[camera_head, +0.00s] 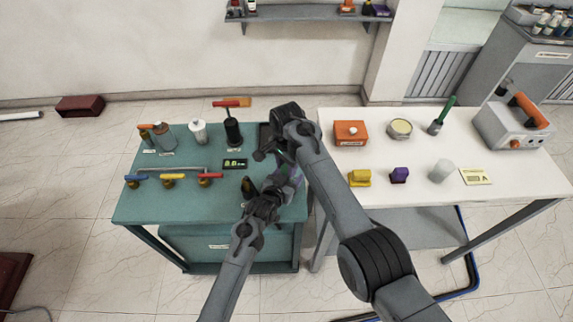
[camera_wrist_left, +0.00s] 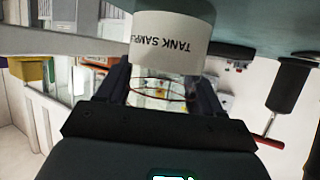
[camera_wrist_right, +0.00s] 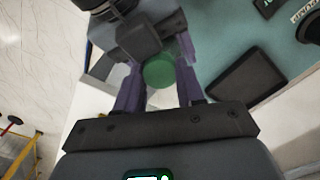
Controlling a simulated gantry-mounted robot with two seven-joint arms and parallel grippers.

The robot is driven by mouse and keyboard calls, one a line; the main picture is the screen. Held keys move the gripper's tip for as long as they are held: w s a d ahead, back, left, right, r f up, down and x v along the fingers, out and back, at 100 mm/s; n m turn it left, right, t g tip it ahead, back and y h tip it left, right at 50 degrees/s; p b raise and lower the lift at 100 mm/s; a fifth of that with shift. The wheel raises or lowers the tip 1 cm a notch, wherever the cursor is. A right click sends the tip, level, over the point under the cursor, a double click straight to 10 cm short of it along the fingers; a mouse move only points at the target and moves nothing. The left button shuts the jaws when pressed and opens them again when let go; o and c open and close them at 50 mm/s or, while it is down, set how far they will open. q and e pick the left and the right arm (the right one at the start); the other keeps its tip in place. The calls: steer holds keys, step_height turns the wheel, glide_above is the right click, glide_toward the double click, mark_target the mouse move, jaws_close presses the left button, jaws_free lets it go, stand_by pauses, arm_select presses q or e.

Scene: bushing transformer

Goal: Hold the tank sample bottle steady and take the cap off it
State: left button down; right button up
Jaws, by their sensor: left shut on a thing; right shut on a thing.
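The tank sample bottle (camera_wrist_left: 170,42) shows in the left wrist view with its white label reading "TANK SAMPLE", upside down in that picture. My left gripper (camera_wrist_left: 163,85) is shut on it, one finger on each side of its clear part. The green cap (camera_wrist_right: 158,72) shows in the right wrist view between the purple fingers of my right gripper (camera_wrist_right: 159,80), which is shut on it. In the head view both grippers meet over the right side of the teal table and mostly hide the bottle. Whether the cap still touches the bottle's neck cannot be told.
The teal table (camera_head: 130,205) carries valves, bottles and a small display (camera_head: 235,163). A dark tray (camera_wrist_right: 258,78) lies close to my right gripper. The white table (camera_head: 440,200) at right holds an orange box (camera_head: 350,133), colored blocks and a grey machine (camera_head: 515,125).

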steer(key=n, duration=0.3)
steer(key=shift+c, duration=0.3)
steer(key=o, duration=1.2)
steer(key=shift+c, duration=0.2)
steer(key=shift+r, duration=0.1)
